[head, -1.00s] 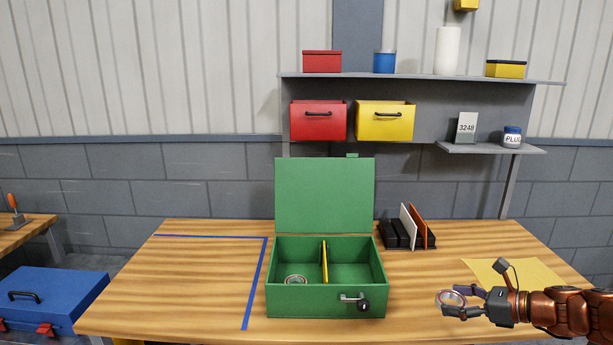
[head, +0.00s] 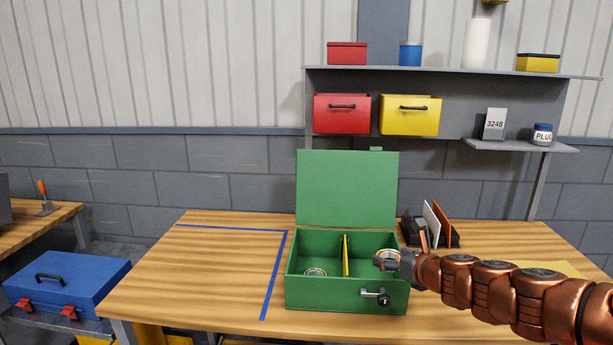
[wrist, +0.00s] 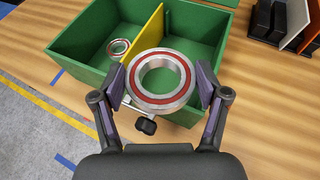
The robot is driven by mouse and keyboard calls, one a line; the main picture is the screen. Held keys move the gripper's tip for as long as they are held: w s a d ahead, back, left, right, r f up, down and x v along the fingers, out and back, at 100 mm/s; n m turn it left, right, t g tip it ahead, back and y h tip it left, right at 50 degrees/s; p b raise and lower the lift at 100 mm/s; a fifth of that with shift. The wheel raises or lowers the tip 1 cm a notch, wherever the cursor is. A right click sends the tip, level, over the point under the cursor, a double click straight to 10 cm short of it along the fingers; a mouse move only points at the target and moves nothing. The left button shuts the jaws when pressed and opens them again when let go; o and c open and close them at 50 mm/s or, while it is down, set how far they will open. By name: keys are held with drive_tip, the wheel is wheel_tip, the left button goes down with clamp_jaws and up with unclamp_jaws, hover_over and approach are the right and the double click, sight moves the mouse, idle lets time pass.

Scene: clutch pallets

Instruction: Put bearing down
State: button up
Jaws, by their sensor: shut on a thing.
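My gripper (head: 384,260) is shut on a bearing (head: 390,254), a metal ring with a red seal. In the wrist view the bearing (wrist: 160,100) sits between both fingers of my gripper (wrist: 160,90). The held bearing appears over the front of the right compartment of an open green box (head: 330,297); its exact height is hard to tell. A second bearing (head: 315,272) lies in the left compartment and shows in the wrist view (wrist: 119,47). A yellow divider (head: 346,255) separates the compartments.
The green lid (head: 347,188) stands open at the back. A black latch (head: 382,298) juts from the box front. A black rack (head: 410,230) with upright plates stands behind right. Blue tape (head: 275,275) marks clear table at left. A blue toolbox (head: 68,281) is far left.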

sight(382, 255)
drive_tip(key=a, duration=0.2)
drive_tip(key=shift+s+a+r, duration=0.1)
drive_tip(key=shift+a+r, duration=0.15)
drive_tip(key=shift+a, duration=0.15)
drive_tip(key=shift+w+a+f+m+t+h, duration=0.15)
drive_tip(key=shift+w+m+h, duration=0.05)
drive_tip(key=shift+m+h, duration=0.3)
drive_tip(key=shift+w+a+f+m+t+h, duration=0.1)
drive_tip(key=shift+w+m+t+h, duration=0.1)
drive_tip(key=shift+m+h, duration=0.25)
drive_tip(key=shift+w+f+m+h, duration=0.15)
drive_tip(key=shift+w+m+h, duration=0.05)
drive_tip(key=shift+m+h, duration=0.55)
drive_tip(key=m+h, duration=0.2)
drive_tip(key=h, duration=0.1)
drive_tip(key=shift+s, duration=0.1)
drive_tip(key=shift+s+d+r+m+h, duration=0.15)
drive_tip(key=shift+s+r+m+h, duration=0.1)
drive_tip(key=shift+m+h, duration=0.3)
drive_tip(key=shift+s+d+r+m+h, duration=0.1)
drive_tip(key=shift+s+r+m+h, duration=0.1)
drive_tip(key=shift+m+h, duration=0.3)
drive_tip(key=shift+a, duration=0.1)
